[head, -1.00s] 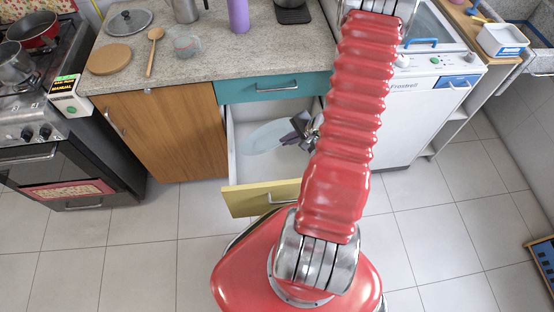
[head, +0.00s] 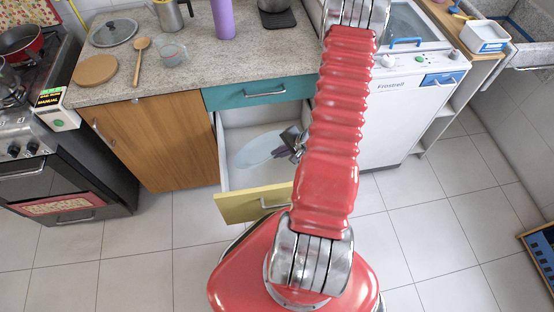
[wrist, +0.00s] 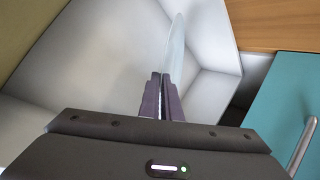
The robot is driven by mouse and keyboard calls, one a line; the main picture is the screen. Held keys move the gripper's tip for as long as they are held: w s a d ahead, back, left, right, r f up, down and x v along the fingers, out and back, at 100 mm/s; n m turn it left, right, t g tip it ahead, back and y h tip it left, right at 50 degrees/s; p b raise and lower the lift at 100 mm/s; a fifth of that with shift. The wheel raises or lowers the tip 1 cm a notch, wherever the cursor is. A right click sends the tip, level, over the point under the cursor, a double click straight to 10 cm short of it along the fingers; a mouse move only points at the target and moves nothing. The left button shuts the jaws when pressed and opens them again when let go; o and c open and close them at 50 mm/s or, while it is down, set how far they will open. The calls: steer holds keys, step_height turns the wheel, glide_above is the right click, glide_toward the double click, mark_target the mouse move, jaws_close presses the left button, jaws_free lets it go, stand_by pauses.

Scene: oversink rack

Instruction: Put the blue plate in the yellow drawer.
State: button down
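The yellow drawer (head: 240,206) is pulled open below the teal drawer, with its white inside showing. The pale blue plate (head: 258,151) is inside the open drawer's outline in the head view, and it is tilted. In the wrist view the plate (wrist: 177,50) shows nearly edge-on, standing out beyond the fingertips. My gripper (head: 290,148) is at the plate's right edge. In the wrist view my gripper (wrist: 161,90) is shut on the plate's edge. Whether the plate touches the drawer floor cannot be told.
The teal drawer (head: 250,94) above is shut. A wooden cabinet door (head: 160,143) is at the left and a white dishwasher (head: 405,115) at the right. The counter (head: 195,65) holds a spoon, a board, a lid and a purple bottle. Floor in front is clear.

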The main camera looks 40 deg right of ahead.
step_height(320, 180, down, 4)
steer(key=shift+f, duration=0.1)
stand_by(0.5)
steer(key=c, duration=2.5)
jaws_free()
steer(key=o, duration=0.5)
